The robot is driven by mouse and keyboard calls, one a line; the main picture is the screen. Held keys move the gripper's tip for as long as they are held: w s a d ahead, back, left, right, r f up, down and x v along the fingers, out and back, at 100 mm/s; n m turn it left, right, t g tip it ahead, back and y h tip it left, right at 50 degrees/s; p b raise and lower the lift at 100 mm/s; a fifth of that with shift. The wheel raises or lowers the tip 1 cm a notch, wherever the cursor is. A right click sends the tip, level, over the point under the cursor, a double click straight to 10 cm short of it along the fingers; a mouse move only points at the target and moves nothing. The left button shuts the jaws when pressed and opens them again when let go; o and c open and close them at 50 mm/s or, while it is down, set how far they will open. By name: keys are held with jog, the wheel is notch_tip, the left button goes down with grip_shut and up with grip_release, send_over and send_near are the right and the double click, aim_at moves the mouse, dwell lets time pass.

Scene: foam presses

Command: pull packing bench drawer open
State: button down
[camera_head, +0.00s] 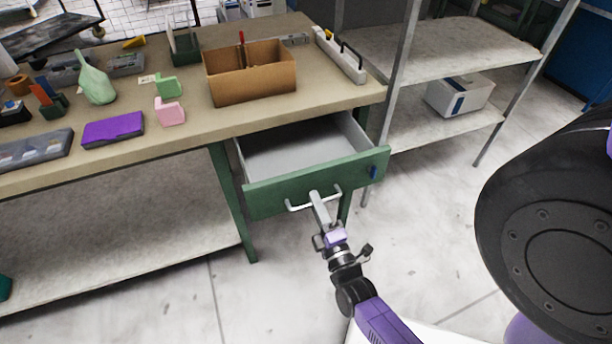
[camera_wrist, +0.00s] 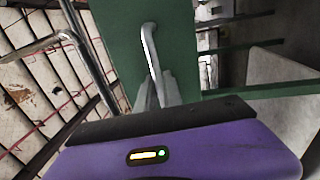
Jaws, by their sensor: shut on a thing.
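The packing bench drawer (camera_head: 262,194) has a green front and stands well open under the right end of the bench, with its pale inside showing and looking empty. Its metal bar handle (camera_head: 298,207) is on the front. My gripper (camera_head: 317,198) is shut on the handle, in front of the drawer. In the wrist view the handle (camera_wrist: 149,45) runs down between the fingers of my gripper (camera_wrist: 158,88), against the green drawer front (camera_wrist: 112,40). The finger contact itself is partly hidden.
The bench top (camera_head: 330,100) holds a cardboard box (camera_head: 250,88), a purple block (camera_head: 112,130) and several small items. A metal shelf rack (camera_head: 425,120) with a grey bin (camera_head: 459,97) stands right of the bench. A bench leg (camera_head: 232,200) is left of the drawer. Floor in front is clear.

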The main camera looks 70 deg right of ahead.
jog(key=shift+r+v, duration=0.2)
jog(key=shift+v, duration=0.85)
jog(key=shift+r+v, duration=0.2)
jog(key=shift+v, duration=0.8)
jog(key=c, duration=1.8)
grip_release()
jog(key=shift+o, duration=0.2)
jog(key=v, duration=0.8)
jog(key=shift+b, duration=0.3)
